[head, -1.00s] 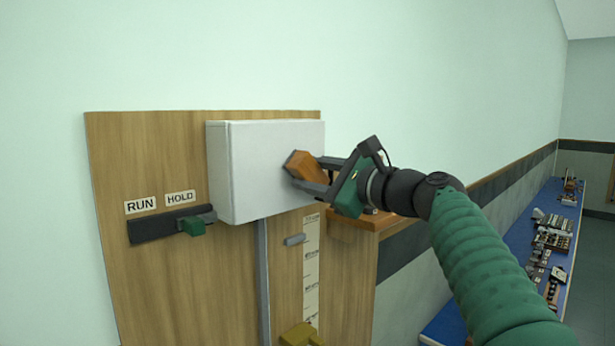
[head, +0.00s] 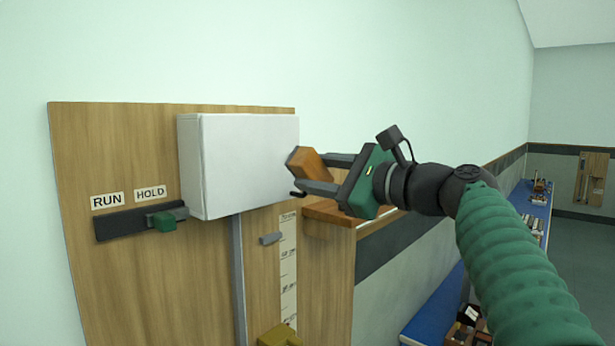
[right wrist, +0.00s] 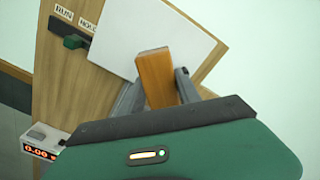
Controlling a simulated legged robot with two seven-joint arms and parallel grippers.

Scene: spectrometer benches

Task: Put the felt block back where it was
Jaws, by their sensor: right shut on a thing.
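The felt block (head: 306,162), an orange-brown wooden-looking block, is held between the fingers of my right gripper (head: 312,172). In the head view it is in the air at the right edge of the white box (head: 250,165), above a wooden ledge (head: 330,211). In the right wrist view the block (right wrist: 156,77) sits upright between the two grey fingers, in front of the white box (right wrist: 130,35). I cannot tell the gap between block and box. No felt face is clearly visible. My left gripper is out of view.
The wooden wall board (head: 140,270) carries a slider with a green knob (head: 165,221) under RUN and HOLD labels, a scale strip (head: 288,270) and a brass-coloured block (head: 280,336). A blue bench (head: 435,305) runs along the wall at right. A red-digit display (right wrist: 40,150) shows in the wrist view.

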